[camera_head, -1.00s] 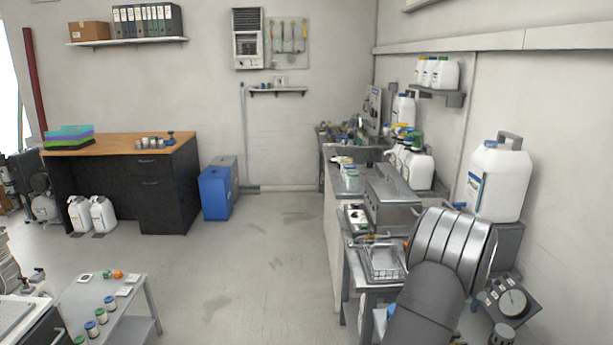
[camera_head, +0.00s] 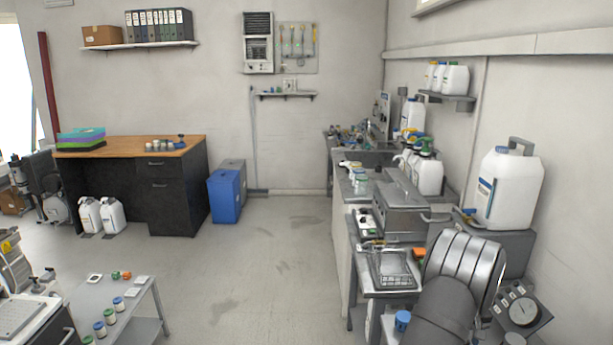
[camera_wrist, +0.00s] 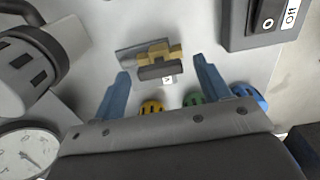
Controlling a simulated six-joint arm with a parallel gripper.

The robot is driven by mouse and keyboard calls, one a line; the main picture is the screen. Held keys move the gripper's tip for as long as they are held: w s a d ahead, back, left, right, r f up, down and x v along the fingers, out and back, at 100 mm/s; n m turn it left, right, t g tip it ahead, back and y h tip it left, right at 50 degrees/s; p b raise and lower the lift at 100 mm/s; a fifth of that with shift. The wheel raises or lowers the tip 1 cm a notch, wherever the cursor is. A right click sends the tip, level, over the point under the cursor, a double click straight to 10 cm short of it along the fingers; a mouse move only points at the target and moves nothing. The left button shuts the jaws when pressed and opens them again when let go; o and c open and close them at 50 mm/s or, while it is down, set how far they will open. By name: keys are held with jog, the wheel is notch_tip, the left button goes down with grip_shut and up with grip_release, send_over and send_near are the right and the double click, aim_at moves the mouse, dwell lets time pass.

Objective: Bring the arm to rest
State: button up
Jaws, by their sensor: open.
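In the wrist view my gripper (camera_wrist: 160,85) has its two blue fingers apart, with nothing held between them. Beyond the fingertips is a tan and grey fitting (camera_wrist: 158,60) with a small white label, on a light grey surface. It appears apart from the fingers, though the exact distance is hard to tell. In the head view my grey arm (camera_head: 440,315) shows at the lower right, and my gripper is not visible there.
In the wrist view, yellow, green and blue knobs (camera_wrist: 194,98) sit close behind my fingers. A gauge (camera_wrist: 25,150) is at left and a box marked Off (camera_wrist: 262,20) at upper right. In the head view, a wire basket (camera_head: 392,268) stands beside my arm. The floor (camera_head: 270,270) is clear.

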notch_tip(320, 180, up, 17)
notch_tip(320, 180, down, 18)
jog(key=shift+r, duration=0.25)
jog(key=shift+r+m, duration=0.25)
jog(key=shift+m, duration=0.65)
jog(key=m, duration=1.4)
